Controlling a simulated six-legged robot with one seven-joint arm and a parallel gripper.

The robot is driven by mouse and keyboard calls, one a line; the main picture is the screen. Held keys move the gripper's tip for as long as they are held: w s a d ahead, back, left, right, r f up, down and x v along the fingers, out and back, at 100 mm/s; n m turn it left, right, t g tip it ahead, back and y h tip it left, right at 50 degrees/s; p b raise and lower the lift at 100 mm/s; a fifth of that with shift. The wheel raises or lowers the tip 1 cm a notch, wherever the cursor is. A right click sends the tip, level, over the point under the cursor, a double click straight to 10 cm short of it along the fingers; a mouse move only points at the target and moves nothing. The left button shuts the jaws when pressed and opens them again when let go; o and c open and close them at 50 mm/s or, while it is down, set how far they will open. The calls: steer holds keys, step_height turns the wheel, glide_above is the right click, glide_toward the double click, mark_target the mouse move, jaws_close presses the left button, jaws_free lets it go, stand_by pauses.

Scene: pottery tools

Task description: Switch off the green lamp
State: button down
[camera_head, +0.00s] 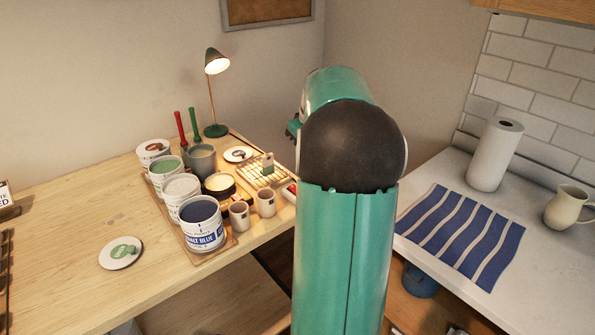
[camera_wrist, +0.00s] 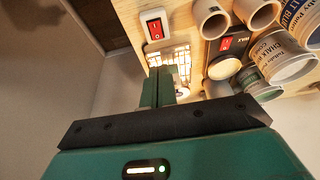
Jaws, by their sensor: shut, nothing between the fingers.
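The green lamp (camera_head: 213,62) stands at the back of the wooden table, lit, with a thin brass stem and a round green base (camera_head: 215,131). A white box with a red rocker switch (camera_wrist: 154,25) shows at the top of the wrist view. In the head view a red-and-white piece (camera_head: 290,190) shows at the table's right edge, partly hidden by my arm. My gripper (camera_wrist: 160,72) is shut and empty, its fingertips below the switch box in the picture, near the wire rack. I cannot tell how far the fingertips are from the switch, nor see any cord.
A second red switch (camera_wrist: 226,43) sits on a dark warmer beside the cups. Paint tubs (camera_head: 201,222), two small cups (camera_head: 265,202) and a wire rack (camera_head: 258,178) crowd the table's right part. A striped cloth (camera_head: 460,235) and paper towel roll (camera_head: 494,155) are on the right counter.

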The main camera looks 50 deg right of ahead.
mark_target(295, 190)
steer(key=shift+w, duration=0.1)
steer(key=x, duration=1.4)
steer(key=shift+s+f, duration=0.1)
steer(key=shift+s, duration=0.35)
steer(key=shift+w+f, duration=0.1)
steer(key=shift+f, duration=0.15)
steer(key=shift+s+a+f, duration=0.15)
steer(key=shift+s+a, duration=0.05)
steer(key=shift+s, duration=0.75)
